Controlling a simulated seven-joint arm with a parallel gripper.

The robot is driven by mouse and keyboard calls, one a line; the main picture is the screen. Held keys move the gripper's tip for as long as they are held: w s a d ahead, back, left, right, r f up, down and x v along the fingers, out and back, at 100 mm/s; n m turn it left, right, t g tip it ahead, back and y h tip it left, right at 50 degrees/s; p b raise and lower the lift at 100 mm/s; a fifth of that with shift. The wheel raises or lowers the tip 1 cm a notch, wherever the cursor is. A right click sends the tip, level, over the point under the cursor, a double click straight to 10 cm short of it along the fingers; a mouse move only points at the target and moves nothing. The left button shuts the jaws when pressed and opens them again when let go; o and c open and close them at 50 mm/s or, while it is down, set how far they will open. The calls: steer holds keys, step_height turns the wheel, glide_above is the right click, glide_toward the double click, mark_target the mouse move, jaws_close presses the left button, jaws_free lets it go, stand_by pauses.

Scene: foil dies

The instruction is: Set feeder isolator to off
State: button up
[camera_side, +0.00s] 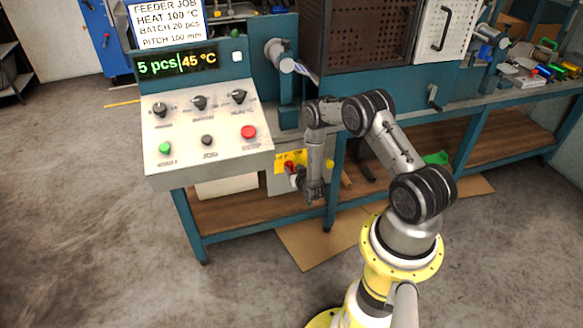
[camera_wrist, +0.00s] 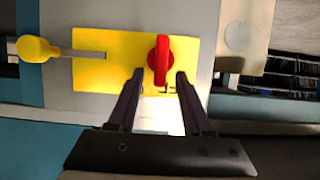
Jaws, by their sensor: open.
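The feeder isolator is a red rotary handle (camera_wrist: 161,60) on a yellow plate (camera_wrist: 98,50), seen close in the wrist view. The handle stands upright in that picture. My gripper (camera_wrist: 159,75) is open, with one finger on each side of the handle's lower part; I see no clear contact. In the side view the red handle (camera_side: 289,166) and yellow plate (camera_side: 284,156) are small, partly hidden by my gripper (camera_side: 313,198), under the bench's front edge. The lettering on the plate is too small or covered to read.
A yellow knob (camera_wrist: 36,49) on a slotted rod sits left of the handle in the wrist view. The control panel (camera_side: 202,165) with knobs and buttons overhangs at the left. Its display (camera_side: 176,64) reads 5 pcs, 45 °C. Bench legs stand nearby; floor in front is clear.

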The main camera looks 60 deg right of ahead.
steer(key=shift+x, duration=1.45)
jaws_close()
